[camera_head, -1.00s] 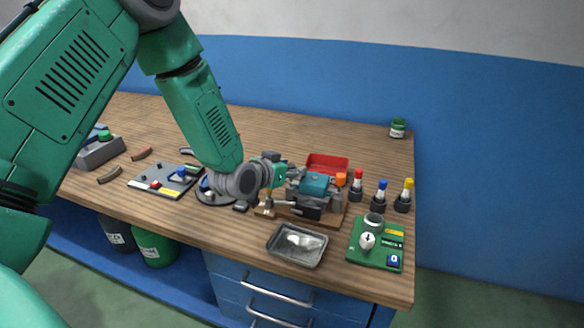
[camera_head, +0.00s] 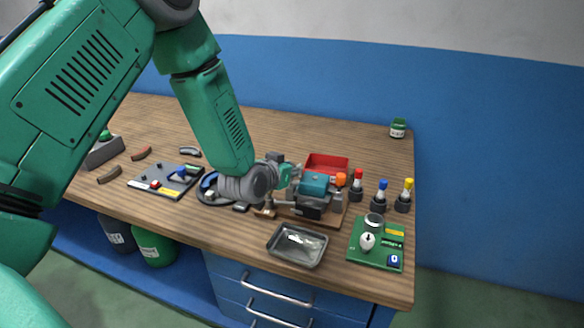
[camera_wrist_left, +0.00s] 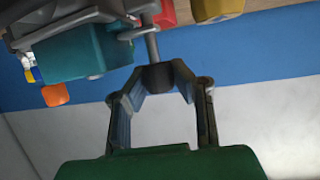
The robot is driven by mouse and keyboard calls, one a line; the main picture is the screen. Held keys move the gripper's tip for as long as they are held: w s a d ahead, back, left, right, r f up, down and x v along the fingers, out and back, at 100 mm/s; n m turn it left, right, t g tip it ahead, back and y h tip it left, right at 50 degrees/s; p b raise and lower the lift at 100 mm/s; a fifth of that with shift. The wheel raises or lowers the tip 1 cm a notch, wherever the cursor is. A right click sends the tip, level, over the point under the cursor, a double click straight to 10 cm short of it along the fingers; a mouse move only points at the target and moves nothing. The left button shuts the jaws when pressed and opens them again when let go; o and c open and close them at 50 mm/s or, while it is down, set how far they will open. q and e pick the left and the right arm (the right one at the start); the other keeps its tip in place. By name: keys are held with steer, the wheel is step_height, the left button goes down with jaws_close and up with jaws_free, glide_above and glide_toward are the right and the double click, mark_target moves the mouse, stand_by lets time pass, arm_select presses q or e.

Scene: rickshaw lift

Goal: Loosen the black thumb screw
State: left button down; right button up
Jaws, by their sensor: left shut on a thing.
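My left gripper (camera_head: 291,176) is at the left side of a grey clamp fixture (camera_head: 308,210) that holds a teal block (camera_head: 315,183). In the left wrist view, the two fingers of my left gripper (camera_wrist_left: 157,82) are shut around the black thumb screw (camera_wrist_left: 158,76), a short dark cylinder on the end of a grey rod (camera_wrist_left: 151,45). The teal block (camera_wrist_left: 82,52) is beside it at the left in that view. The screw itself is hidden or too small to make out in the head view. My right gripper is not in view.
A red bin (camera_head: 327,161) stands behind the fixture. A metal tray (camera_head: 297,245) and a green panel (camera_head: 376,245) lie in front and to the right. Several coloured-top bottles (camera_head: 381,196) stand at right. A dark control panel (camera_head: 165,181) lies left of the gripper.

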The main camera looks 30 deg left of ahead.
arm_select(q)
steer(key=n+y+p, duration=0.1)
steer(key=n+y, duration=0.2)
steer(key=y, duration=0.1)
steer(key=shift+d+r+g, duration=0.1)
steer(key=shift+g, duration=0.3)
steer(key=n+g+y+p, duration=0.1)
steer(key=n+g+y, duration=0.1)
steer(key=n+y, duration=0.1)
steer(key=shift+n+y+p, duration=0.3)
steer(key=shift+n+p, duration=0.05)
steer(key=shift+n, duration=0.15)
steer(key=shift+w+n+g+y+p, duration=0.1)
steer(key=shift+n+g+y+p, duration=0.25)
steer(key=shift+n+g+y, duration=0.95)
steer(key=shift+n+g, duration=0.6)
steer(key=n+g+y, duration=0.1)
steer(key=n+g, duration=0.1)
steer(key=shift+n+g, duration=0.3)
steer(key=shift+g, duration=0.1)
steer(key=shift+n+g+y+b, duration=0.4)
steer(key=shift+n+g+b, duration=0.5)
steer(key=shift+n+g, duration=0.75)
steer(key=shift+g, duration=0.25)
